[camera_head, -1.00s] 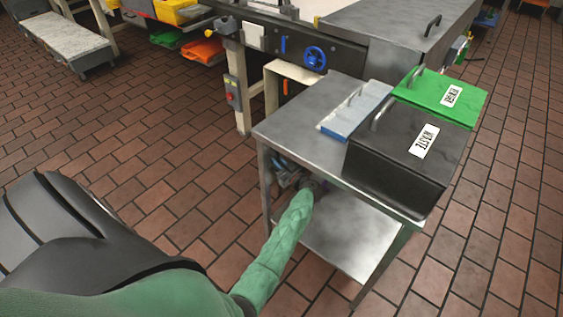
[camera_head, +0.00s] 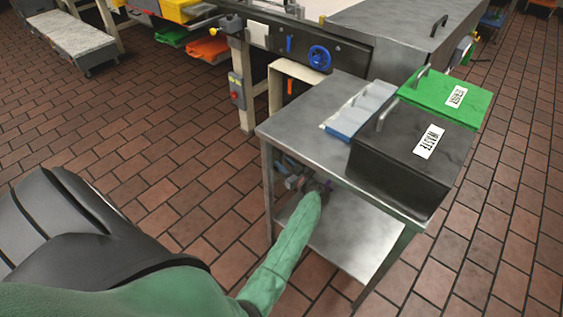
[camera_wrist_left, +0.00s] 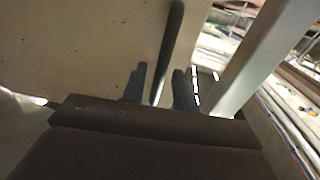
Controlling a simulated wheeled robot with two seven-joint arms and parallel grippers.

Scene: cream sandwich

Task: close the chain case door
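My left gripper (camera_head: 293,180) reaches under the top of the steel cart and is partly hidden by its own arm and the tabletop. In the left wrist view, its two dark fingers (camera_wrist_left: 160,88) stand apart. A dark bar (camera_wrist_left: 172,45) runs down into the gap between them; I cannot tell whether they touch it. A beige panel (camera_wrist_left: 80,45) fills the left of that view; I cannot tell whether it is the chain case door. In the head view, the machine has a dark front (camera_head: 345,52) with a blue handwheel (camera_head: 319,57). My right gripper is not in view.
The steel cart (camera_head: 300,118) has a lower shelf (camera_head: 350,240). On it stand a black waste bin (camera_head: 400,165), a green bin (camera_head: 470,105) and a blue-white tray (camera_head: 360,110). The machine stands behind. Brick floor (camera_head: 140,170) is clear at left.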

